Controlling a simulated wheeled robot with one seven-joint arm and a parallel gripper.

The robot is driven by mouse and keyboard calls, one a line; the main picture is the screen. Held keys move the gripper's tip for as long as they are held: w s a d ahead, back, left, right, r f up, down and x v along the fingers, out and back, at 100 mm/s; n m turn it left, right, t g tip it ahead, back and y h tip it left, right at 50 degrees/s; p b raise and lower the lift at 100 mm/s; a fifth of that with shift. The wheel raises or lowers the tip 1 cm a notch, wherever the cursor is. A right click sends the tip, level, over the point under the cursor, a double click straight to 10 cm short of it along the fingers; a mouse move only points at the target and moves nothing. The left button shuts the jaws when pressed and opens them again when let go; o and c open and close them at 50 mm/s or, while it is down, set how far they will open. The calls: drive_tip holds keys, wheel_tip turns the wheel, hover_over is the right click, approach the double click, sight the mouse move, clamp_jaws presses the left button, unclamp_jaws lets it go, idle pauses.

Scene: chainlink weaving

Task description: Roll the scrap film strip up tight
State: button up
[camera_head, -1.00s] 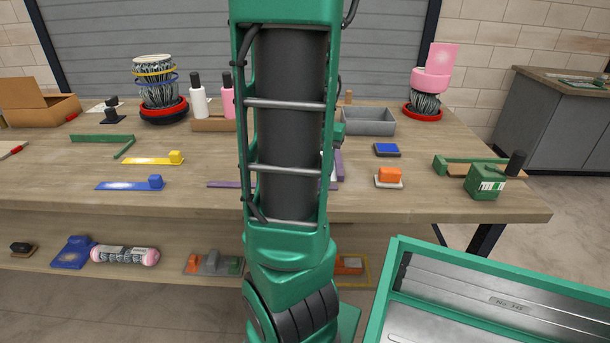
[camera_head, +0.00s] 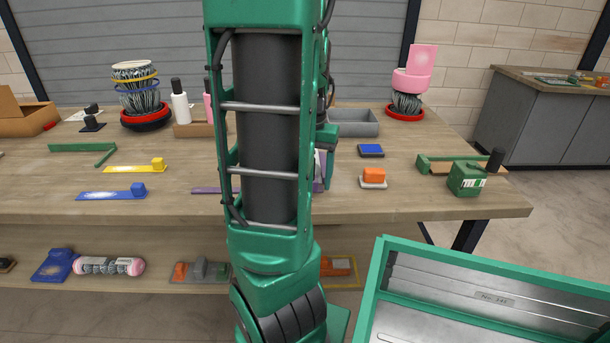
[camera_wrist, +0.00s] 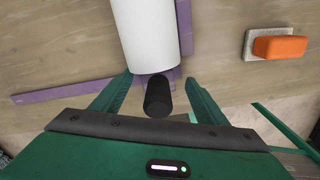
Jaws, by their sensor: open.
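In the wrist view, a white cylinder (camera_wrist: 146,35) with a black knob-like end (camera_wrist: 158,95) points toward my gripper (camera_wrist: 158,78). My gripper is open, its two green fingers on either side of the black end. I cannot tell whether they touch it. A purple strip (camera_wrist: 85,90) lies on the wooden table left of the cylinder, and another purple piece (camera_wrist: 185,35) shows on its right. No piece is clearly recognisable as the scrap film strip. In the head view my arm hides the gripper and most of this area; a purple edge (camera_head: 203,190) shows left of the arm.
An orange block (camera_head: 374,175) on a white base and a blue pad (camera_head: 371,150) lie right of my arm. A green stamp-like block (camera_head: 467,179) is farther right. A grey tray (camera_head: 352,122) stands behind. A green-rimmed metal bin (camera_head: 500,262) is at front right.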

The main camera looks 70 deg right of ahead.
drive_tip(key=shift+r, duration=5.35)
drive_tip(key=shift+w, duration=0.15)
drive_tip(key=w+a+f+m, duration=0.2)
drive_tip(key=a+m, duration=0.6)
drive_tip(key=w+a+f+m, duration=0.3)
drive_tip(key=a+m, duration=0.5)
drive_tip(key=a, duration=0.1)
drive_tip(key=w+a+f+m, duration=0.3)
drive_tip(key=a+m, duration=0.5)
drive_tip(key=m, duration=0.1)
drive_tip(key=shift+a+f, duration=0.15)
drive_tip(key=shift+w, duration=0.1)
drive_tip(key=shift+c, duration=0.3)
